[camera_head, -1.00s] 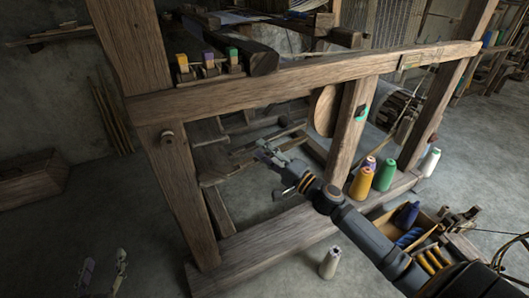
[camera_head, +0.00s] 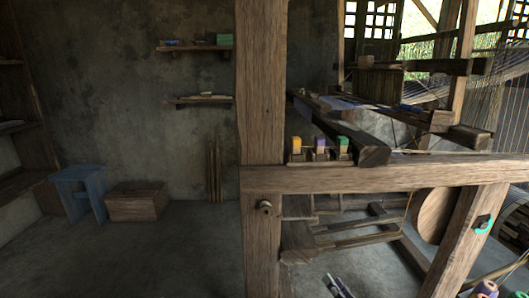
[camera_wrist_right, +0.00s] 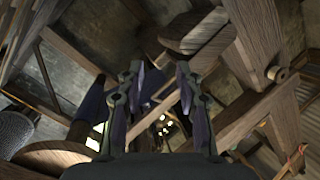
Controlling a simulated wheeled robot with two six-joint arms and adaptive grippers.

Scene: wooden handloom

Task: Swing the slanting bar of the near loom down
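The near loom (camera_head: 400,178) is a heavy wooden frame with a thick post and a long cross beam. A slanting wooden bar (camera_head: 462,245) with a teal-ringed dark fitting (camera_head: 483,224) runs down from the beam at the right; I cannot tell whether it is the task's bar. Only the tips of my right gripper (camera_head: 338,287) show, at the bottom edge, below the beam. In the right wrist view its two fingers (camera_wrist_right: 157,85) stand apart with nothing between them, among the loom's timbers. My left gripper is out of view.
A wooden disc (camera_head: 436,213) sits left of the slanting bar. A round peg (camera_head: 265,206) juts from the post. Coloured blocks (camera_head: 320,148) stand above the beam. A blue stool (camera_head: 79,193) and a wooden chest (camera_head: 137,201) stand left, with bare floor before them.

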